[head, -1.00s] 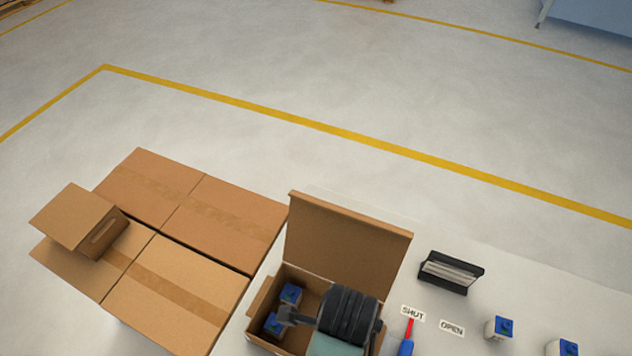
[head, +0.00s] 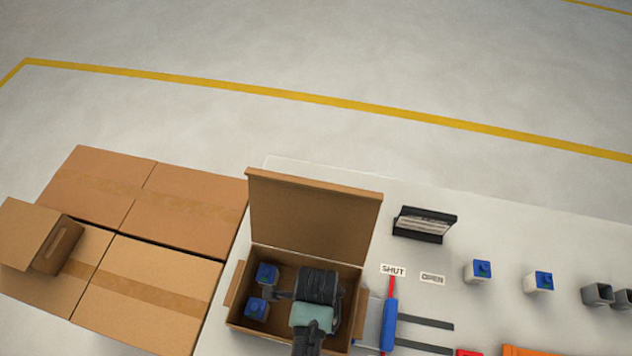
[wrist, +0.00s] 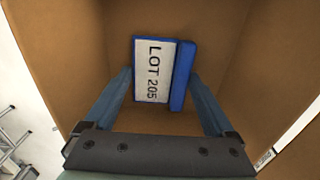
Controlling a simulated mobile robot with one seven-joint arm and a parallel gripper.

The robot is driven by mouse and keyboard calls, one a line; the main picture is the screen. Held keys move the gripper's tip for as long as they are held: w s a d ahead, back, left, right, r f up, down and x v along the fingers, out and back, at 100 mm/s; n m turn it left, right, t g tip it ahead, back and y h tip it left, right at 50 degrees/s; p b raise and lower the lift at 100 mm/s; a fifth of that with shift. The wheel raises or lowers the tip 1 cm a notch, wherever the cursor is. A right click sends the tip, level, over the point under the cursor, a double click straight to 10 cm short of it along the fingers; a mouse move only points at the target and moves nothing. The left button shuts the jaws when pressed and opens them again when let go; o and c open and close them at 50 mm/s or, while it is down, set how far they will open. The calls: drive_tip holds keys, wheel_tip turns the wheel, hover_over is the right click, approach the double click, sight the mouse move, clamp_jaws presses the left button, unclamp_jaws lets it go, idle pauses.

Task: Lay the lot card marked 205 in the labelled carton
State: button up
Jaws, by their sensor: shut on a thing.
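The open cardboard carton (head: 238,322) stands at the left end of the white table, its lid (head: 315,212) raised at the back. My gripper (head: 315,300) is over the right half of the carton, seen from above; its fingers are hidden there. In the wrist view my gripper (wrist: 160,90) points down into the carton (wrist: 225,30), its fingers shut on the lot card (wrist: 153,72), white with a blue edge and marked LOT 205. I cannot tell whether the card touches the carton floor. No label on the carton is readable.
Two blue-topped blocks (head: 262,288) sit in the carton's left half. Right of it are a blue-handled lever (head: 389,322) near the SHUT sign (head: 393,270), the OPEN sign (head: 432,279), a black card holder (head: 424,224) and more blue-topped blocks (head: 480,270). Closed boxes (head: 150,290) stand left.

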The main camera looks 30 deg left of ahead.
drive_tip(key=shift+f, duration=0.2)
drive_tip(key=o, duration=1.1)
wheel_tip(320, 180, up, 12)
idle(0.3)
